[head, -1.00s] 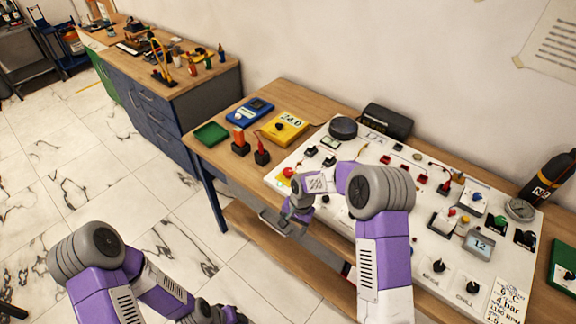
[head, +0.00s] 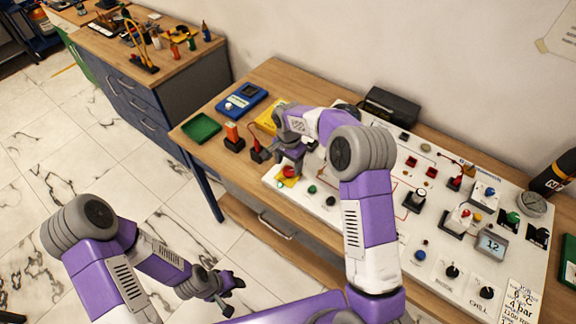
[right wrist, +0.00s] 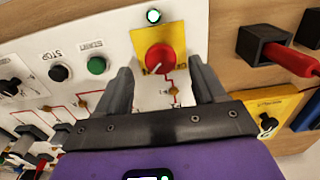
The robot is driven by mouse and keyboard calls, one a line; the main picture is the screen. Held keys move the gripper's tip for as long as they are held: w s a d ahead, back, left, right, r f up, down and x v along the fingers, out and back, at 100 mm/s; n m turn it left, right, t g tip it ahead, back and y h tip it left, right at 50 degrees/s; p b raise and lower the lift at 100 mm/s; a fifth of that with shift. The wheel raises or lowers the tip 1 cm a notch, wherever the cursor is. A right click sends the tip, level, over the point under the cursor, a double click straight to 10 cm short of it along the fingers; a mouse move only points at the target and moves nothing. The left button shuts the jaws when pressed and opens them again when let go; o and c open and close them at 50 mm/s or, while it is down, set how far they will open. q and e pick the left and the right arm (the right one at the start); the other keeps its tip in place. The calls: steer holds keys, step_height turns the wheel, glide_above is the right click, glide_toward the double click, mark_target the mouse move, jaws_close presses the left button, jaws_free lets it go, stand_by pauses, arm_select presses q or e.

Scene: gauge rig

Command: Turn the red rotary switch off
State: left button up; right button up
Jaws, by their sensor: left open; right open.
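The red rotary switch (head: 288,171) is a round red knob on a yellow plate at the left front corner of the white panel. In the right wrist view the red knob (right wrist: 159,58) shows a pale pointer mark. My right gripper (right wrist: 163,82) is open, with one finger on each side of the knob's line and the knob just beyond the fingertips; I see no contact. In the head view my right gripper (head: 284,160) is just behind the switch. My left gripper (head: 224,290) is open and empty, low over the floor, away from the table.
A lit green lamp (right wrist: 153,16) sits beside the yellow plate. A green START button (right wrist: 97,65) and a black STOP button (right wrist: 60,72) are close by. Red-handled probes in holders (head: 258,152) and a yellow meter (head: 268,118) stand near the right gripper.

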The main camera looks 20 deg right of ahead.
mark_target(289, 170)
steer(key=shift+f, duration=1.5)
steer(key=shift+w, duration=0.1)
steer(key=c, duration=1)
